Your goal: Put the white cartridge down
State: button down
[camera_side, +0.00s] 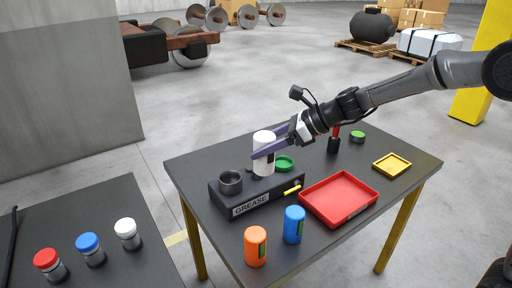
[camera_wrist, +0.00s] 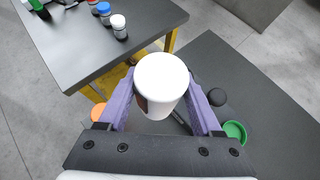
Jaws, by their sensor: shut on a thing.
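The white cartridge (camera_side: 264,160) is upright between the purple fingers of my gripper (camera_side: 272,146). My gripper is shut on it. In the side view it shows above the black block marked GREASE (camera_side: 226,199), near its middle; I cannot tell whether its base touches the block. In the wrist view the cartridge (camera_wrist: 161,82) fills the space between my gripper's fingers (camera_wrist: 162,95) and hides much of what lies below. A dark round cup (camera_side: 230,182) stands on the block's left part.
An orange cartridge (camera_side: 255,246) and a blue cartridge (camera_side: 294,224) stand at the table's front. A red tray (camera_side: 339,198), a yellow tray (camera_side: 392,164) and a green round piece (camera_side: 284,163) are nearby. A second table (camera_side: 75,222) at left bears several capped jars.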

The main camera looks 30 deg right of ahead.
jog(key=shift+s+d+r, duration=0.1)
jog(key=shift+s+r, duration=0.1)
jog(key=shift+s, duration=0.15)
jog(key=shift+s+a+n+g, duration=0.3)
jog(key=shift+n, duration=0.1)
jog(key=s+d+f, duration=0.3)
jog(key=s+d, duration=0.6)
jog(key=d, duration=0.2)
jog(key=s+d+f, duration=0.3)
jog(key=s+d, duration=0.6)
jog(key=d, duration=0.2)
jog(key=shift+m, duration=0.4)
jog(key=shift+w+d+f, duration=0.7)
jog(key=shift+w+f, duration=1.5)
jog(key=shift+w+d+f, duration=0.7)
jog(key=shift+w+f, duration=1.5)
jog(key=shift+f, duration=0.05)
jog(key=shift+w+d+f, duration=0.7)
jog(key=shift+w+f, duration=1.5)
